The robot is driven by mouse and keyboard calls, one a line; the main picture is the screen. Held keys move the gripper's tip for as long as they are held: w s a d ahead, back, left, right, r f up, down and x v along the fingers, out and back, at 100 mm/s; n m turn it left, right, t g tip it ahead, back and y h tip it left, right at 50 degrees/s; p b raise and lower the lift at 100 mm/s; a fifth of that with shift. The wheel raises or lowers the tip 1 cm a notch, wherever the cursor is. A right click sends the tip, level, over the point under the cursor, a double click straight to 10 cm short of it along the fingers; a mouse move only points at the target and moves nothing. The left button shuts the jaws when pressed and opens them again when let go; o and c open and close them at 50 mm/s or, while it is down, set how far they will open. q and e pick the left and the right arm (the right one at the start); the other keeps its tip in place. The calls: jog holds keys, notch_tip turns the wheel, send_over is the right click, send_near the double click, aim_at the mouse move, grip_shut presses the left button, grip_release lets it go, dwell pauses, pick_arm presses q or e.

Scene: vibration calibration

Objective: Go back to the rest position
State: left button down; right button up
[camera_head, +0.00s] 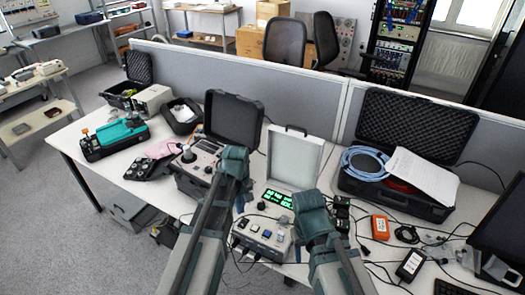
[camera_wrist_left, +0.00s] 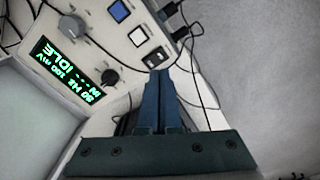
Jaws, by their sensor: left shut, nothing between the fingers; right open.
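My left gripper (camera_head: 241,189) hangs at the end of its arm near the left side of the grey control box (camera_head: 262,238). In the left wrist view its two blue fingers (camera_wrist_left: 159,78) lie together, shut and empty, with the box's knobs and buttons beyond them. My right gripper (camera_head: 311,207) is to the right of the box, above the table; it is open, with its fingertips hard to make out. The box's green-lit display (camera_head: 278,198) also shows in the left wrist view (camera_wrist_left: 62,72), reading IDLE.
A black-lidded instrument case (camera_head: 234,119) is at left, and a larger open case (camera_head: 416,125) at right. An orange device (camera_head: 380,227) and cables lie at right. A grey partition (camera_head: 290,88) runs behind the table.

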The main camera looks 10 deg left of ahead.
pick_arm(q)
jog(key=s+d+m+y, duration=0.1)
jog(key=s+d+m, duration=0.9)
jog(key=s, duration=0.4)
jog(key=shift+s+d+m, duration=0.15)
jog(key=shift+d+m, duration=0.1)
jog(key=shift+m, duration=0.65)
jog(key=shift+r, duration=0.15)
